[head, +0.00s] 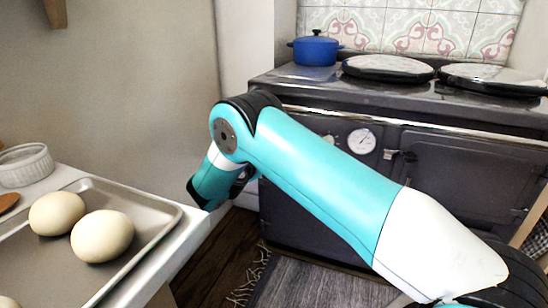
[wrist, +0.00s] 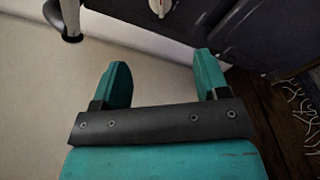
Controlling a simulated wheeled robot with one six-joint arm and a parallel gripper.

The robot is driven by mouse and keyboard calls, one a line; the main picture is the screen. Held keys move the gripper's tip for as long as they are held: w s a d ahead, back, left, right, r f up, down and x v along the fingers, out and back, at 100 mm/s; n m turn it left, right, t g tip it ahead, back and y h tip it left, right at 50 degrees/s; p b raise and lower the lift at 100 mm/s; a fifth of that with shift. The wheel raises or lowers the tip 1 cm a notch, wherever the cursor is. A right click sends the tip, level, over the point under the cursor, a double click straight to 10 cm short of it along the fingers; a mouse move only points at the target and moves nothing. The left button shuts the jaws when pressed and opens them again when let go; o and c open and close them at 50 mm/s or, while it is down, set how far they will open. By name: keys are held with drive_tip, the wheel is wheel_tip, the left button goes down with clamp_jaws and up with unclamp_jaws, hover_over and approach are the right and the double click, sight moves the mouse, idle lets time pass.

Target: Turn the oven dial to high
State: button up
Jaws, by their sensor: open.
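The dark oven range (head: 440,165) stands at the back right. On its front is a round white dial face (head: 361,141), and a smaller pale round part (head: 329,139) shows beside it, partly hidden by my arm. In the wrist view a white dial (wrist: 160,7) is cut off by the top edge, so its setting cannot be read. My gripper (wrist: 162,72) is open and empty, its two teal fingers apart and the dial beyond them, not touched. In the head view my arm hides the oven's left front, and the fingertips cannot be made out.
A blue pot (head: 315,50) and two round hob lids (head: 388,67) are on the range top. A metal rail (head: 300,108) runs along its front.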

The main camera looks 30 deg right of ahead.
drive_tip(key=shift+n+t+h, duration=0.3)
drive_tip(key=shift+n+h, duration=0.1)
drive_tip(key=shift+n, duration=0.1)
drive_tip(key=shift+f+b+x, duration=0.3)
drive_tip(key=shift+b+x, duration=0.25)
drive_tip(key=shift+x, duration=2.4)
drive_tip(key=shift+f+b+x, duration=0.25)
drive_tip(key=shift+b+x, duration=0.3)
drive_tip(key=shift+x, duration=2.35)
drive_tip(key=shift+f+b+x, duration=0.3)
drive_tip(key=shift+b+x, duration=0.25)
drive_tip(key=shift+x, duration=2.4)
drive_tip(key=c, duration=0.9)
